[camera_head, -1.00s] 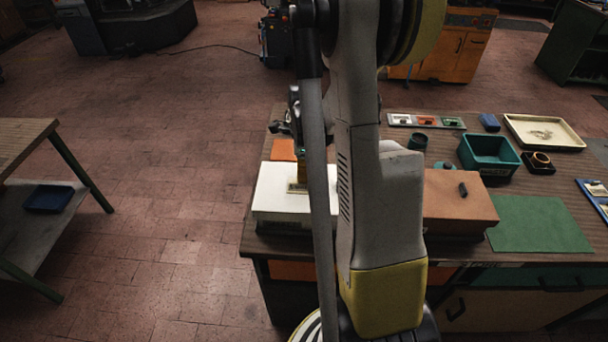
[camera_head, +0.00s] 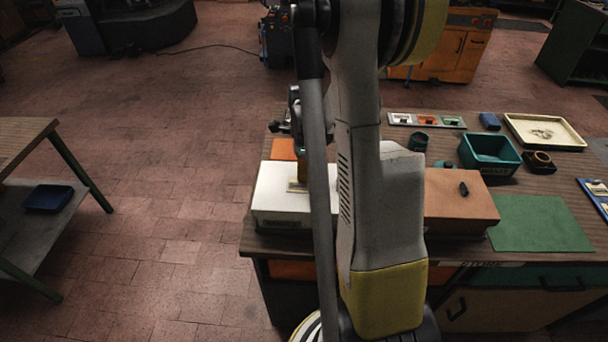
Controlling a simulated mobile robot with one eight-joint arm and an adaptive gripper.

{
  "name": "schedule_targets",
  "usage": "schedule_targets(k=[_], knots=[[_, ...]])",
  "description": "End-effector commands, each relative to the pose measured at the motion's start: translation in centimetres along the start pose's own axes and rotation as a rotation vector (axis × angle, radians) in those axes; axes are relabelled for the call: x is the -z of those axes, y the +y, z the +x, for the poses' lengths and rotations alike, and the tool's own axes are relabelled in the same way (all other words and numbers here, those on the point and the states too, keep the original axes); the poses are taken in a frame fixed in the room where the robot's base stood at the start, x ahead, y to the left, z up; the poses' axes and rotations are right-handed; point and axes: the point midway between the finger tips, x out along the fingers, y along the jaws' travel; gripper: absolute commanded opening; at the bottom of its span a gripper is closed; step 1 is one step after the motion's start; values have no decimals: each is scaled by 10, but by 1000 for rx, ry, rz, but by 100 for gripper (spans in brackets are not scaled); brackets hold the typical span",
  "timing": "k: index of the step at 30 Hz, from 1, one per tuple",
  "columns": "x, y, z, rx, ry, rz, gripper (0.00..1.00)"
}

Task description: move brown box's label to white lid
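The white box (camera_head: 274,205) with its white lid stands at the left front of the bench, partly hidden by my arm. A small pale yellowish label (camera_head: 296,186) lies on or just at the lid's top.
A green mat (camera_head: 540,224) lies right of the brown box. Behind are a teal bin (camera_head: 489,155), a cream tray (camera_head: 545,132), a dark green cup (camera_head: 418,141) and a blue block (camera_head: 490,122). An orange piece (camera_head: 283,149) lies behind the white box.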

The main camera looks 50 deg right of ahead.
Motion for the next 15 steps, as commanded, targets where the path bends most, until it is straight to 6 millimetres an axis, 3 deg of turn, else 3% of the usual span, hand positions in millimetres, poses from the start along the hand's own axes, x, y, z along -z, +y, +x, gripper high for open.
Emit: schedule_targets(k=[7,9,10,15], knots=[[0,0,0,-1,0,0,0],[0,0,0,-1,0,0,26],[0,0,0,-1,0,0,32],[0,0,0,-1,0,0,32]])
